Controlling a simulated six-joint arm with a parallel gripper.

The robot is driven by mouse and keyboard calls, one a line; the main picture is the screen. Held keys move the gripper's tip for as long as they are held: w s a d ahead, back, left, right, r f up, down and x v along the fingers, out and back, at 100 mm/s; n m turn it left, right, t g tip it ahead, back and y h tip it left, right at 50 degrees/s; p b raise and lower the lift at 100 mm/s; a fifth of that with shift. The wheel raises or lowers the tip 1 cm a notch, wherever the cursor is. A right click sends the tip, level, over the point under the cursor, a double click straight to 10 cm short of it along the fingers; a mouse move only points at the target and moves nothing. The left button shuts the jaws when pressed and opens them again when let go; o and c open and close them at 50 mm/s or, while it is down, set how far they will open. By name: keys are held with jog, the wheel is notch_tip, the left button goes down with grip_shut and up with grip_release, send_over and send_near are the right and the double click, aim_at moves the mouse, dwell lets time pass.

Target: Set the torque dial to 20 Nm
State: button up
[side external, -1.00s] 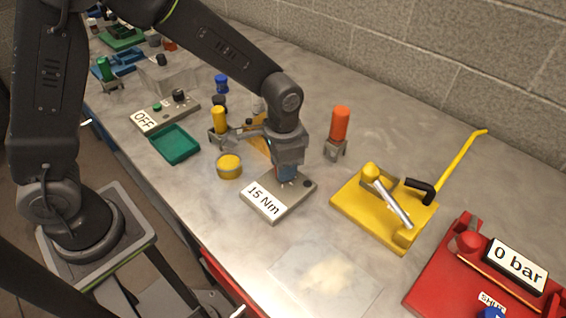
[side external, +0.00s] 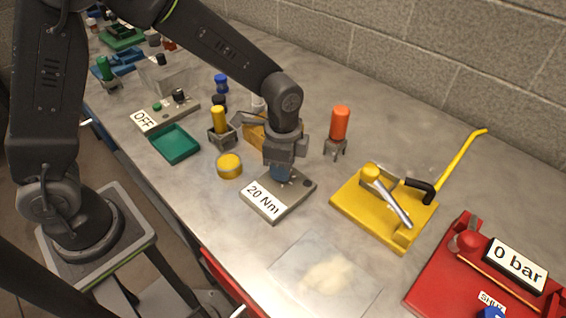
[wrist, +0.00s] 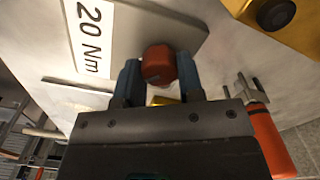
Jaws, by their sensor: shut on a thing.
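The torque unit is a flat grey box (side external: 297,197) on the bench with a white label (side external: 264,201) that reads 20 Nm. The label also shows in the wrist view (wrist: 91,38). The dial is a red-brown knob (wrist: 158,65) on the box. My gripper (wrist: 159,78) has its two blue fingers on either side of the knob and is shut on it. In the side external view my gripper (side external: 281,174) points down over the box and hides the dial.
An orange-handled tool (side external: 340,123) stands in a holder behind right. A yellow jig (side external: 385,222) and a red unit reading 0 bar (side external: 440,265) lie to the right. A yellow cylinder (side external: 229,165) and a green tray (side external: 175,144) lie to the left.

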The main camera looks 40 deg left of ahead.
dwell(0.3)
jog(key=o, duration=0.9)
notch_tip(320, 180, up, 14)
jog(key=shift+f, duration=0.1)
jog(key=s+a+r+n+t, duration=0.1)
jog(key=s+a+n+t, duration=0.1)
jog(key=s+a+n, duration=0.1)
jog(key=s+a+r+n+t, duration=0.1)
jog(key=s+a+n, duration=0.3)
jog(key=s, duration=0.4)
jog(key=s+a+r+n+t, duration=0.2)
jog(key=s+a+n, duration=0.2)
jog(key=s+n, duration=0.1)
jog(key=shift+s+r+t, duration=0.15)
jog(key=shift+r+t, duration=0.05)
jog(key=shift+t, duration=0.1)
